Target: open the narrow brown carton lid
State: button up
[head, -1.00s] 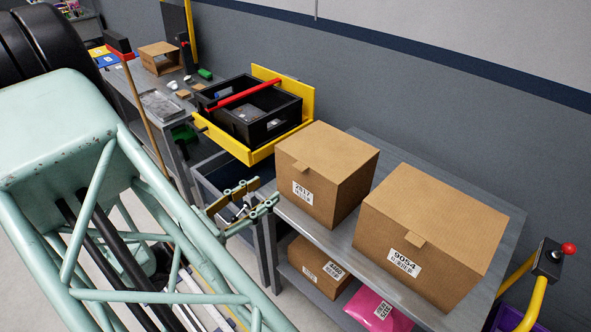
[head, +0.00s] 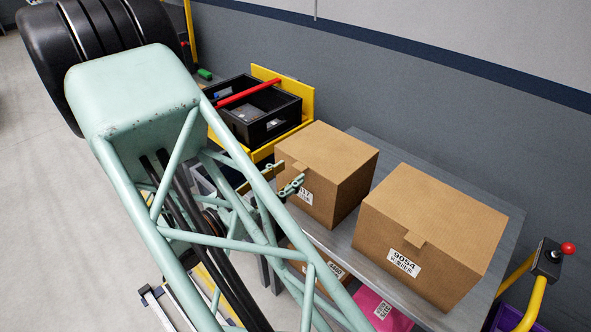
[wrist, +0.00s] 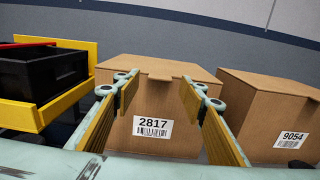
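The narrow brown carton (head: 345,180) is the left one of two on the grey table, labelled 2817. Its lid (head: 328,149) is shut, with a small tab at the front top edge. In the wrist view the carton (wrist: 180,110) stands straight ahead, its tab (wrist: 160,77) above the label. My gripper (head: 286,178) is in front of the carton's label side and partly covers the label in the head view. In the wrist view my gripper (wrist: 160,94) is open and empty, with its yellow-padded fingers wide apart on either side of the label.
A wider carton (head: 437,220) labelled 9054 stands to the right, also shut. A black bin (head: 285,112) with a red bar sits in a yellow holder on the left. A pink package (head: 378,308) lies on the lower shelf. A yellow stand with a red knob (head: 568,249) is far right.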

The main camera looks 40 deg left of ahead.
jog(key=shift+w+d, duration=0.15)
jog(key=shift+w, duration=0.8)
jog(key=shift+w+d, duration=0.1)
jog(key=shift+w, duration=0.8)
jog(key=c, duration=1.2)
jog(key=shift+o, duration=0.2)
jog(key=shift+r, duration=0.2)
